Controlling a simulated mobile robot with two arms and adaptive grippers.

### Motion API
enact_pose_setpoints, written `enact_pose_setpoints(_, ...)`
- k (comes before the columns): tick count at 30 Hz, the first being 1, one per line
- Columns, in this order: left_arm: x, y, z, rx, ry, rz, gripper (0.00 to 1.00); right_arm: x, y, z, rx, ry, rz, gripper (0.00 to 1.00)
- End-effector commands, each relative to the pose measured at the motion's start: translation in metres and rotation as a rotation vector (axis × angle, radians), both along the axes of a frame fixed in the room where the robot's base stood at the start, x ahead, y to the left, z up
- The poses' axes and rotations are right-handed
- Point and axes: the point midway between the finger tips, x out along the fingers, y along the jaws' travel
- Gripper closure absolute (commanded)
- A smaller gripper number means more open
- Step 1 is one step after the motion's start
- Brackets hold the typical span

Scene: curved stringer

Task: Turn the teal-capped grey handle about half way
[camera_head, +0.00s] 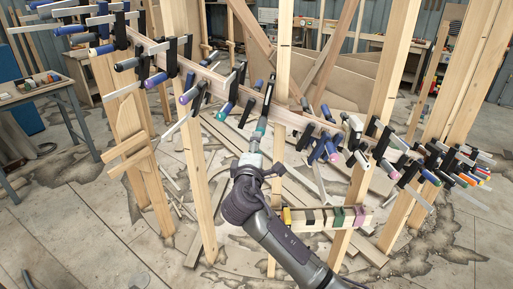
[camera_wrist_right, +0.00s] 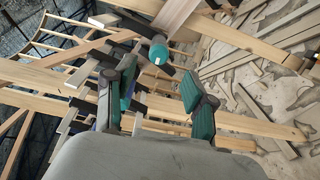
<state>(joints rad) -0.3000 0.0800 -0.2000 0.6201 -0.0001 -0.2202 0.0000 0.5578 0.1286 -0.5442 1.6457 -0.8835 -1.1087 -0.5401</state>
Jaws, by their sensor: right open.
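My right gripper (camera_head: 257,141) reaches up from the lower right in the head view, close below the row of clamps on the curved stringer. In the wrist view the right gripper (camera_wrist_right: 160,92) is open, its teal-padded fingers wide apart with nothing between them. A teal round cap (camera_wrist_right: 159,53) faces the camera just beyond the fingertips, a little above the middle of the gap. The grey handle behind the cap is mostly hidden. In the head view I cannot clearly tell this handle from the teal finger pads. My left gripper is not in view.
The curved wooden stringer (camera_head: 207,77) carries many clamps with blue, purple and other caps, close on both sides. Upright posts (camera_head: 194,170) stand left and right of my arm. Boards lie on the floor.

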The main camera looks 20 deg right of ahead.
Motion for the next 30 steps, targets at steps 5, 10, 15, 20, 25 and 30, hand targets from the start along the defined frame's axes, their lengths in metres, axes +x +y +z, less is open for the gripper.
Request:
enact_pose_setpoints(5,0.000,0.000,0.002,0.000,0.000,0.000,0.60,-0.002,0.002,0.000,0.001,0.000,0.001,0.45)
enact_pose_setpoints(10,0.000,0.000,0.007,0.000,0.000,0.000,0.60,-0.014,0.007,0.001,0.001,0.001,0.003,0.45)
enact_pose_setpoints(15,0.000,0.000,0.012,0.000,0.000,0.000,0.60,-0.029,0.014,0.001,0.002,0.000,0.002,0.45)
enact_pose_setpoints(20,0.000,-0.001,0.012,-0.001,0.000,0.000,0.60,-0.032,0.015,0.000,0.001,0.000,0.000,0.45)
enact_pose_setpoints(25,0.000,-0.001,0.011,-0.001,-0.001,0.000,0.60,-0.032,0.014,-0.001,0.001,0.001,0.001,0.45)
enact_pose_setpoints(30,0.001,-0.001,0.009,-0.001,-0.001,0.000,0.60,-0.027,0.013,-0.043,0.028,0.068,0.020,0.45)
